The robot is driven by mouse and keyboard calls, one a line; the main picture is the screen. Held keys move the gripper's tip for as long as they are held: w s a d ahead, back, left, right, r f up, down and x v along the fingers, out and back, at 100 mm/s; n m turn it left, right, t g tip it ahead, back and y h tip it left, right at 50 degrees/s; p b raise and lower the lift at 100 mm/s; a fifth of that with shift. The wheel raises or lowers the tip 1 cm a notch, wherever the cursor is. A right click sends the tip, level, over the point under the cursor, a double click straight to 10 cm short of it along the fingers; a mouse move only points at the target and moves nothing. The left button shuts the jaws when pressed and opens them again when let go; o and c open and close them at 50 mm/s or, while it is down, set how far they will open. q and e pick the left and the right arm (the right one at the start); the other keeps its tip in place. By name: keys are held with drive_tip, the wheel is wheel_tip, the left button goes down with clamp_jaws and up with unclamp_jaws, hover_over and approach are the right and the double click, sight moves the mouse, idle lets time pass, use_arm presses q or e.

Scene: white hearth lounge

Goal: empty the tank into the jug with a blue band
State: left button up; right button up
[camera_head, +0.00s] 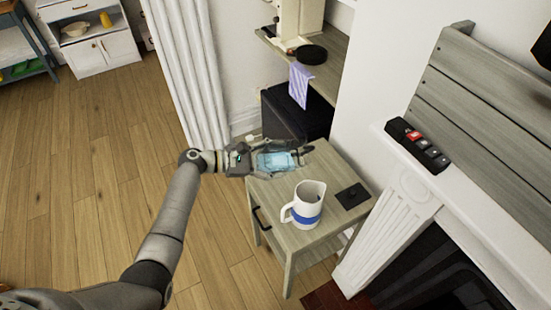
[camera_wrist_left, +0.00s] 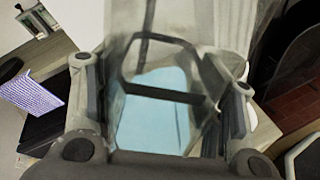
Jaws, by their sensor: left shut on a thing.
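The clear tank (camera_head: 277,161) holds light blue liquid. My left gripper (camera_head: 266,153) is shut on it and holds it over the far left part of the small wooden side table (camera_head: 283,206). In the left wrist view the tank (camera_wrist_left: 153,112) fills the space between the two fingers, with the blue liquid inside. The white jug with a blue band (camera_head: 308,204) stands upright on the table, nearer and to the right of the tank, apart from it. What the jug contains cannot be made out. My right gripper is not in view.
A dark square pad (camera_head: 353,196) lies on the table right of the jug. A white fireplace surround (camera_head: 400,212) stands close at right.

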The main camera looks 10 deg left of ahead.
use_arm(q)
drive_tip(key=shift+w+f+b, duration=0.1)
drive_tip(key=shift+f+b, duration=0.7)
drive_tip(key=shift+f, duration=0.05)
drive_tip(key=shift+f+m+b, duration=0.3)
drive_tip(key=shift+f+b, duration=0.5)
drive_tip(key=shift+f, duration=0.05)
drive_tip(key=shift+a+f+b, duration=0.1)
drive_tip(key=shift+f+b, duration=0.55)
drive_tip(key=shift+f, duration=0.05)
drive_tip(key=shift+r+y, duration=0.3)
drive_tip(key=shift+w+a+r+m+t+y+p, duration=0.15)
drive_tip(key=shift+r+m+t+y+p, duration=0.15)
drive_tip(key=shift+r+m+y+p, duration=0.45)
drive_tip(key=shift+s+r+m+t+y+p, duration=0.1)
drive_tip(key=shift+r+m+t+y+p, duration=0.15)
drive_tip(key=shift+r+m, duration=0.4)
drive_tip(key=shift+s+r+m+t+y+p, duration=0.15)
drive_tip(key=shift+r+m+p, duration=0.25)
drive_tip(key=shift+r, duration=0.4)
drive_tip(key=shift+s+r+m+t+y+p, duration=0.1)
drive_tip(key=shift+r+m+t+y+p, duration=0.45)
drive_tip(key=shift+p, duration=0.55)
drive_tip(key=shift+s+r+g+p, duration=0.2)
drive_tip(key=shift+r+g+p, duration=0.2)
drive_tip(key=shift+p, duration=0.5)
drive_tip(key=shift+s, duration=0.1)
